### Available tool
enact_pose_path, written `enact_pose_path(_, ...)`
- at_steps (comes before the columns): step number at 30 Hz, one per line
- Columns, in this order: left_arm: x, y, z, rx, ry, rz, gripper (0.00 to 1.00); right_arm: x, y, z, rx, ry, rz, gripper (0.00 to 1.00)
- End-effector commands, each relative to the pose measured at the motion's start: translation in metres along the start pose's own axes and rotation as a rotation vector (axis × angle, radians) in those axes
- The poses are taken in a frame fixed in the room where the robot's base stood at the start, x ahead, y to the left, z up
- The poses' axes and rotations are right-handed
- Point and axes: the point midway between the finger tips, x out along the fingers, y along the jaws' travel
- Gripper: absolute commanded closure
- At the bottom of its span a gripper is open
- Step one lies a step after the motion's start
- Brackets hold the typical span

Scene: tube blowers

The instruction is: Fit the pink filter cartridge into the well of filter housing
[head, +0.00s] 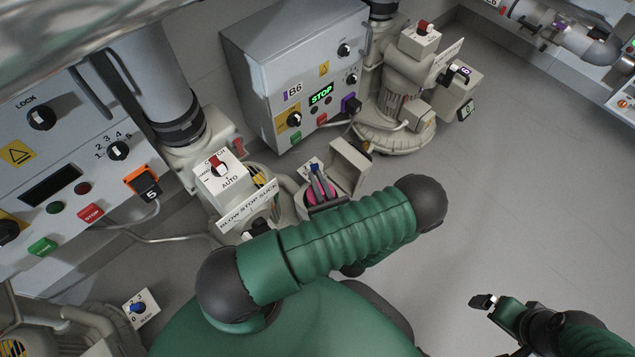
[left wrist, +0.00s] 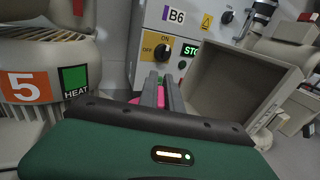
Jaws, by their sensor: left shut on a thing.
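The pink filter cartridge (head: 312,197) is mostly hidden by my left gripper (head: 321,186), which is shut on it. A sliver of pink shows between the two grey fingers (left wrist: 168,94) in the left wrist view. The beige filter housing (head: 301,206) is around and under the cartridge, with its box-like lid (head: 350,165) swung open to the right. The lid is large in the left wrist view (left wrist: 232,85). The well is hidden, so I cannot tell how deep the cartridge sits. My right gripper (head: 484,301) is low at the right, over the floor, away from the housing.
A blower with a BLOW STOP SUCK plate (head: 247,205) stands left of the housing. A grey control box marked B6 (head: 283,80) stands behind it, with a second blower (head: 398,100) beside it. A cable (head: 170,239) runs at the left. Grey floor at the right is clear.

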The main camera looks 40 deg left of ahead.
Motion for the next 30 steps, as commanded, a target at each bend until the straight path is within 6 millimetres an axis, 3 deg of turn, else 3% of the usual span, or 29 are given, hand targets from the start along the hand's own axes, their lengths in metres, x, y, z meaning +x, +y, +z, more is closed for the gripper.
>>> enact_pose_path(16, 0.000, 0.000, -0.011, 0.001, 0.001, -0.001, 1.00, 0.004, 0.000, 0.001, 0.000, 0.000, 0.000, 0.00)
enact_pose_path(18, 0.000, 0.000, -0.012, 0.001, 0.003, -0.001, 0.85, 0.004, 0.000, 0.001, 0.000, 0.000, 0.000, 0.00)
enact_pose_path(22, 0.000, 0.000, -0.012, 0.001, 0.004, -0.001, 0.69, 0.004, 0.000, 0.001, 0.000, 0.000, 0.000, 0.00)
enact_pose_path(30, -0.001, -0.001, -0.013, 0.002, 0.006, -0.001, 0.69, 0.004, 0.000, 0.001, 0.000, 0.000, 0.000, 0.00)
